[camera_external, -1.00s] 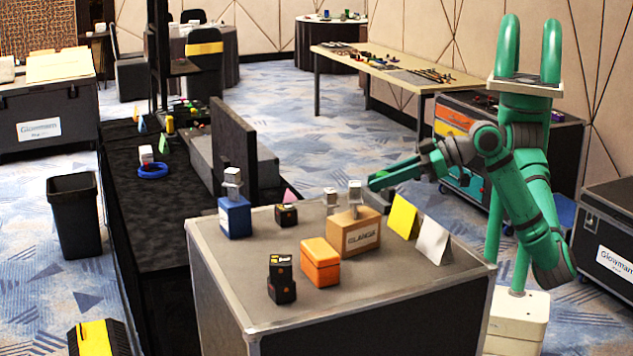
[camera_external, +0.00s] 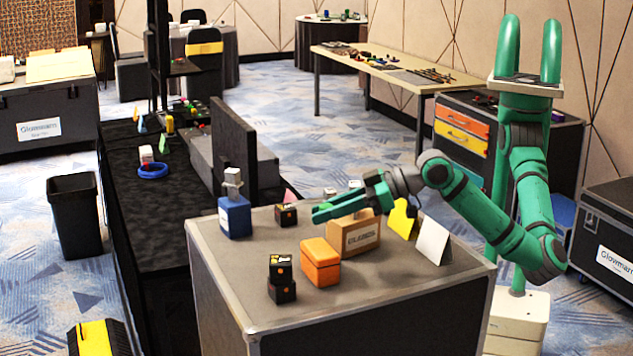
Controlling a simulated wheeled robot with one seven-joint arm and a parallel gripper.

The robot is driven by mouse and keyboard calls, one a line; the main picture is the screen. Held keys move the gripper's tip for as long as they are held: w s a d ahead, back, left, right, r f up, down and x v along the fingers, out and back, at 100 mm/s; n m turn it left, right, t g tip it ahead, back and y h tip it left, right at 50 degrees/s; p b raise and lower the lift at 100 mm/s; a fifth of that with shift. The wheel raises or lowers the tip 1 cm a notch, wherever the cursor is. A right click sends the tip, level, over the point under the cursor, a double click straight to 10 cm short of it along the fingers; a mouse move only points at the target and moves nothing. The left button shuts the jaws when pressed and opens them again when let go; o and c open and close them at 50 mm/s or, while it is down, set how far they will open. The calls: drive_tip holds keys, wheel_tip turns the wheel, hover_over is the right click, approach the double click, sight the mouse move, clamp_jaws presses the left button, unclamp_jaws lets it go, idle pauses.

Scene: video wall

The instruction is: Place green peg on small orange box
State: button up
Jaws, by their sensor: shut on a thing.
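The small orange box (camera_external: 320,264) sits on the grey-topped case in the foreground, left of a cardboard-coloured box (camera_external: 360,238). My gripper (camera_external: 322,213) reaches in from the right, above the case top. It is left of the cardboard-coloured box's top and above and behind the orange box, apart from it. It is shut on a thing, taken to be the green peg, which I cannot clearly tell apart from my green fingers. The top of the orange box looks empty.
Stacked black blocks (camera_external: 282,279), another black block (camera_external: 286,215) and a blue box (camera_external: 235,217) with a grey piece stand left. Yellow (camera_external: 402,220) and white (camera_external: 433,241) folded cards stand right. Small pale pieces behind my gripper are partly hidden. The front of the case is clear.

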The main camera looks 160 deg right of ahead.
sight(320, 248)
drive_tip(key=shift+w+d+f, duration=0.3)
drive_tip(key=shift+w+f, duration=0.25)
drive_tip(key=shift+f, duration=0.25)
drive_tip(key=shift+w+d+f, duration=0.1)
drive_tip(key=shift+w+f, duration=0.05)
drive_tip(key=shift+f, duration=0.8)
drive_tip(key=shift+w+d+f, duration=0.1)
drive_tip(key=shift+f, duration=0.8)
drive_tip(key=o, duration=1)
drive_tip(key=shift+f, duration=0.1)
drive_tip(key=shift+a, duration=0.1)
drive_tip(key=shift+s+a+r, duration=0.15)
drive_tip(key=shift+a+r, duration=0.15)
drive_tip(key=v, duration=1.1)
drive_tip(key=shift+a, duration=0.1)
